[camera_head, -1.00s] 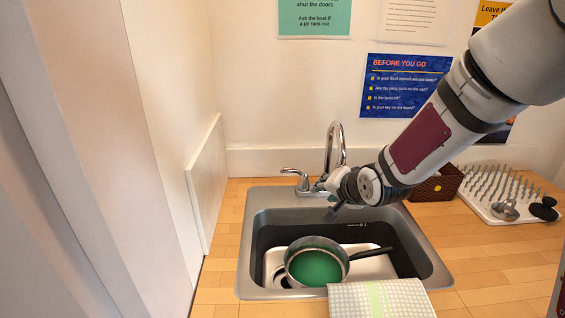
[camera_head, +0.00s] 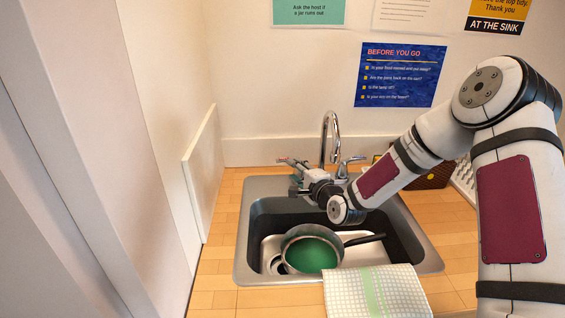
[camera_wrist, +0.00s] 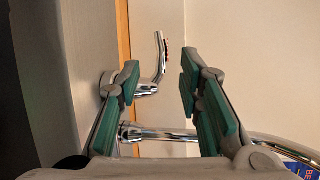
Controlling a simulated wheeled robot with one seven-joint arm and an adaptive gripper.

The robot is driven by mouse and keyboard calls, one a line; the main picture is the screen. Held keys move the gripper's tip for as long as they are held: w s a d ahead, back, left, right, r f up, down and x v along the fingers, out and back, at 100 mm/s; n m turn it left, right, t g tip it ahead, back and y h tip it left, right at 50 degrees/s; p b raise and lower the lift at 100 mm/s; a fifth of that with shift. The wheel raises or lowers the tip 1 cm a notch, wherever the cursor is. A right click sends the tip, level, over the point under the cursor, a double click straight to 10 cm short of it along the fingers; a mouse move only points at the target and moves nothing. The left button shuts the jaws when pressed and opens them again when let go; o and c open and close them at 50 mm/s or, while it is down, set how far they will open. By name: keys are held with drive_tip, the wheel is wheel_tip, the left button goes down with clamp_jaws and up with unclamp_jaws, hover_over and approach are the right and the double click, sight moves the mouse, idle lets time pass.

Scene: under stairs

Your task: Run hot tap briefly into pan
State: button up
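The pan (camera_head: 309,254), green inside with a dark handle pointing right, sits in the sink (camera_head: 405,225). The chrome tap (camera_head: 326,130) arches at the back of the sink. Its right lever (camera_head: 350,162) is in view. Its left lever (camera_head: 285,160) is partly hidden by my gripper (camera_head: 290,178). In the wrist view, my gripper (camera_wrist: 158,88) is open, with green pads apart. The left lever also shows there (camera_wrist: 158,62), between and beyond the fingers, with a red mark near its tip. I cannot see contact with it. No water stream is visible.
A checked cloth (camera_head: 400,290) hangs over the sink's front edge. A brown box (camera_head: 435,177) and a drying rack (camera_head: 464,178) stand on the right, partly behind my arm. A white side panel (camera_head: 203,170) bounds the left. Wooden counter surrounds the sink.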

sight(284, 162)
drive_tip(key=x, duration=0.9)
drive_tip(key=shift+w+a+f, duration=0.1)
drive_tip(key=shift+w+f, duration=0.05)
drive_tip(key=shift+w, duration=0.05)
clamp_jaws()
